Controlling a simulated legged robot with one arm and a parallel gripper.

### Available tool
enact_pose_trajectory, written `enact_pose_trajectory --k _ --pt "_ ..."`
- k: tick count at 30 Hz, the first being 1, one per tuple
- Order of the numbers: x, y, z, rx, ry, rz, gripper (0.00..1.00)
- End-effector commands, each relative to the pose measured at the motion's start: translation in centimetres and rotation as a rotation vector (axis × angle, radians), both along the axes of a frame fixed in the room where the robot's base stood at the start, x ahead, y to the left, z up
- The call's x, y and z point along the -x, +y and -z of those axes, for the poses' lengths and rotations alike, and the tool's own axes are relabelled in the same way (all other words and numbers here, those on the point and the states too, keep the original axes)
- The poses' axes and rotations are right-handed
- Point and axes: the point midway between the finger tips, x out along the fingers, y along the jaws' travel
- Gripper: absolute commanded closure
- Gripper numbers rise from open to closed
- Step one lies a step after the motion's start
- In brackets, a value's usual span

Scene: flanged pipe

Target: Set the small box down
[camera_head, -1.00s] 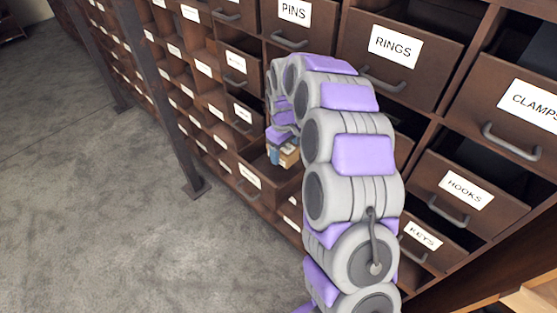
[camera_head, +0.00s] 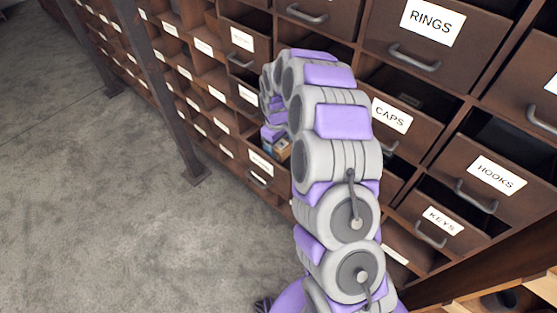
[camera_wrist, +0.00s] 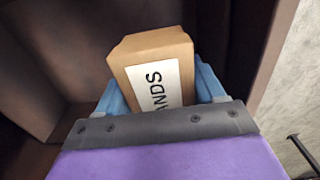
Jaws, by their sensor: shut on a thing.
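The small box (camera_wrist: 148,52) is brown cardboard with a white label that ends in "ANDS". In the wrist view it sits between the blue fingers of my gripper (camera_wrist: 160,95), which is shut on it. Dark brown drawer walls surround it there. In the head view the small box (camera_head: 282,149) shows partly beside my gripper (camera_head: 270,146), at an open drawer (camera_head: 256,172) low in the cabinet. My arm hides part of that drawer. I cannot tell whether the box touches the drawer floor.
The wooden cabinet has many labelled drawers, including RINGS (camera_head: 428,28), CAPS (camera_head: 390,115), HOOKS (camera_head: 490,178) and KEYS (camera_head: 440,222), several pulled out. A dark metal post (camera_head: 155,90) stands to the left. The grey floor (camera_head: 90,210) is clear.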

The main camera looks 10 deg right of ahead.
Motion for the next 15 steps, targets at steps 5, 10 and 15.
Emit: enact_pose_trajectory --k 5,10,15 --pt "0.1 -0.3 3.3 -0.003 0.003 -0.001 0.8" --pt "0.0 -0.7 4.5 -0.009 0.0 0.002 0.8" --pt "0.1 -0.5 7.0 -0.006 0.004 0.001 0.8"
